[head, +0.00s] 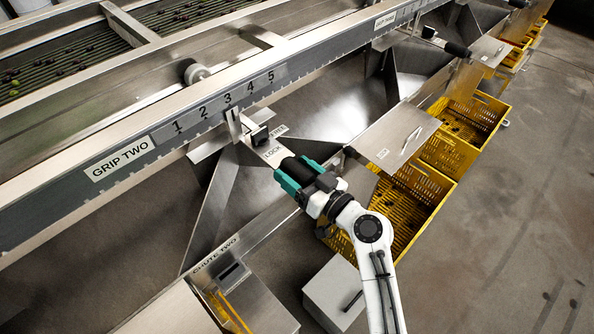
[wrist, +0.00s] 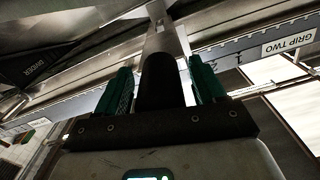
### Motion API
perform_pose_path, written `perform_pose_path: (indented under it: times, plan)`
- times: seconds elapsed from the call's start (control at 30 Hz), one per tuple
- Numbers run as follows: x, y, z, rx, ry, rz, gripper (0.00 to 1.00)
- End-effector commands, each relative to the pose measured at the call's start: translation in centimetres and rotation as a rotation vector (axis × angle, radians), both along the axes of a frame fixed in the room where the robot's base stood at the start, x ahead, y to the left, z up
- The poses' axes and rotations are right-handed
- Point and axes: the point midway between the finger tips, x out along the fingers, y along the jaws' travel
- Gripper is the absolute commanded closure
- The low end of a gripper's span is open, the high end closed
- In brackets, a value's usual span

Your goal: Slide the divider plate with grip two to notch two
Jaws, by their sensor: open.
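The black grip (head: 297,168) sits at the near end of a flat metal bar marked FREE and LOCK (head: 272,150). The bar runs back to an upright metal tab (head: 233,124) at the rail's lower edge, close below number 3 on the scale. My gripper (head: 299,172) is open, with teal fingers on either side of the black grip. In the wrist view the grip (wrist: 160,82) stands between the two fingers, with a gap visible at the right finger. A slanted sheet (head: 212,205) lies below the bar; whether it is the divider plate is unclear.
The rail carries a GRIP TWO label (head: 120,158) and a number scale (head: 225,100) from 1 to 5. A lidded metal chute (head: 393,138) and yellow crates (head: 450,155) stand to the right. A grey box (head: 335,292) stands below my arm.

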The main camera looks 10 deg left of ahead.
Motion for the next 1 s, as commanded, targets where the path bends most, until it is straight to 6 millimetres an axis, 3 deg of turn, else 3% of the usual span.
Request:
perform_pose_path:
  times: [0.07, 0.77, 1.0]
  plan:
    - [-0.01, -0.01, -0.01, 0.0, 0.0, 0.0, 0.33]
    - [-0.03, -0.04, -0.02, 0.0, 0.0, 0.0, 1.0]
    - [-0.86, 0.62, -0.24, -0.003, 0.002, 0.004, 1.0]
